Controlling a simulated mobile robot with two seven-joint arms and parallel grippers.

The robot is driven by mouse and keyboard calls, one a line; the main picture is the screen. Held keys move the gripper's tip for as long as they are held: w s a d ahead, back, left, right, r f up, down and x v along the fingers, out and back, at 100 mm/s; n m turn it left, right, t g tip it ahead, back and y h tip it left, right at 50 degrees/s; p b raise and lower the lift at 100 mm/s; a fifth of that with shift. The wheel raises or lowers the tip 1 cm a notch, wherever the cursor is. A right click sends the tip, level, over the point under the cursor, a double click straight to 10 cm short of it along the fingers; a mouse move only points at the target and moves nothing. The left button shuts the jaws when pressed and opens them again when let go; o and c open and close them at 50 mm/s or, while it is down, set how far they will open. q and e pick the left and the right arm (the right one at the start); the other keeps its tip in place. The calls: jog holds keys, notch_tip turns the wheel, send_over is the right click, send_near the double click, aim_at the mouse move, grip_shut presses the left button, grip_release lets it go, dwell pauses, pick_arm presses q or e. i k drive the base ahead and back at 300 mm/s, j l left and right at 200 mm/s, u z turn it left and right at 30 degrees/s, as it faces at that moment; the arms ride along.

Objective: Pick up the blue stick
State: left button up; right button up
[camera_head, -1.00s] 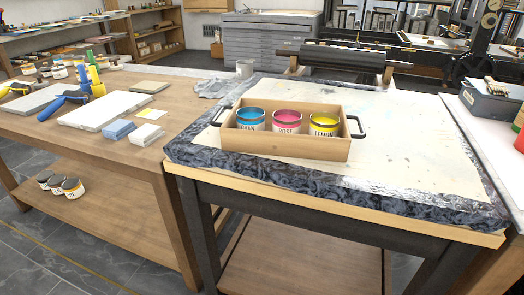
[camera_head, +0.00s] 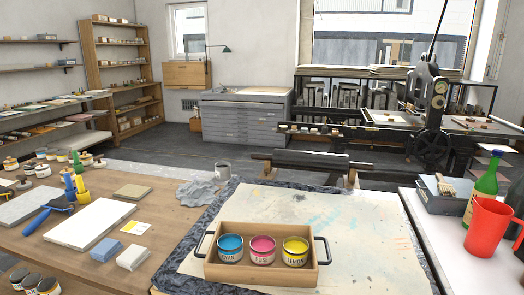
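No thing is plainly a separate blue stick. An upright blue item (camera_head: 69,184) stands on the wooden table at the left, beside an upright yellow item (camera_head: 82,192). It is too small to tell whether it is a stick or a tool handle. A blue-handled roller (camera_head: 45,217) lies near it, close to a white slab (camera_head: 92,222). Neither of my grippers shows in the head view.
A wooden tray (camera_head: 262,274) with black handles holds cyan, rose and lemon cans on the paper-covered table (camera_head: 330,215). Blue and white blocks (camera_head: 106,250) lie left of it. A red jug (camera_head: 487,227) and green bottle (camera_head: 483,187) stand at right.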

aim_at(69, 183)
jog(key=u, duration=1.25)
